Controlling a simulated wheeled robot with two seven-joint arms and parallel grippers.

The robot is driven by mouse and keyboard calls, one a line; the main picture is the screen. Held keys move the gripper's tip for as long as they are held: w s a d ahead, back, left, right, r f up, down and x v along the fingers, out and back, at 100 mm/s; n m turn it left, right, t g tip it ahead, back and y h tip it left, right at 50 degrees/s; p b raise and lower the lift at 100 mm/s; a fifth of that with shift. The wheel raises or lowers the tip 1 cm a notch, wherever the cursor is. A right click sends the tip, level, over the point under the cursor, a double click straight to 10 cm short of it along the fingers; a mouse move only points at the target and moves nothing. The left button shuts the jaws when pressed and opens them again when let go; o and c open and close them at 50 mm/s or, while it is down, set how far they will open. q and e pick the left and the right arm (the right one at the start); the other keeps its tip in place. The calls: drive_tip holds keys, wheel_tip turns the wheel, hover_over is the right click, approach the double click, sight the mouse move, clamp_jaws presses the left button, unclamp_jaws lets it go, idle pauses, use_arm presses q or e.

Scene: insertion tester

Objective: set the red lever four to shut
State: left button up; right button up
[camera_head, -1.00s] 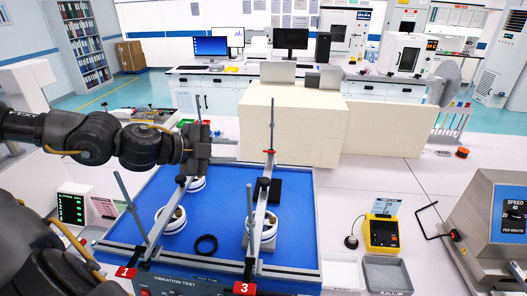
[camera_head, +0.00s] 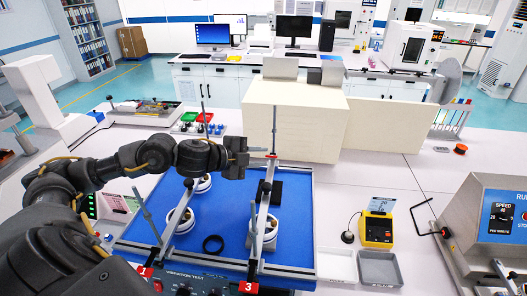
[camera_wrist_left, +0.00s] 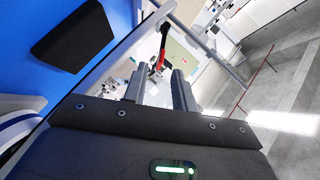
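A small red piece (camera_head: 272,156) sits at the far end of the right-hand clamp bar, at the foot of a thin upright rod (camera_head: 274,130). It is likely lever four, but its number is not readable. My left gripper (camera_head: 245,152) is just left of it, above the back edge of the blue vibration table (camera_head: 225,215). In the left wrist view the fingers (camera_wrist_left: 158,85) are apart and empty, and a red lever-like part (camera_wrist_left: 161,48) shows beyond their tips, not touching. Whether the lever is open or shut is unclear. My right gripper is not in view.
Red tags 1 (camera_head: 145,272) and 3 (camera_head: 248,287) mark the front bar ends. A cream box (camera_head: 295,120) stands close behind the table. A yellow meter (camera_head: 377,230) is at right.

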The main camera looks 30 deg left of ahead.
use_arm(q)
drive_tip(key=shift+x, duration=0.85)
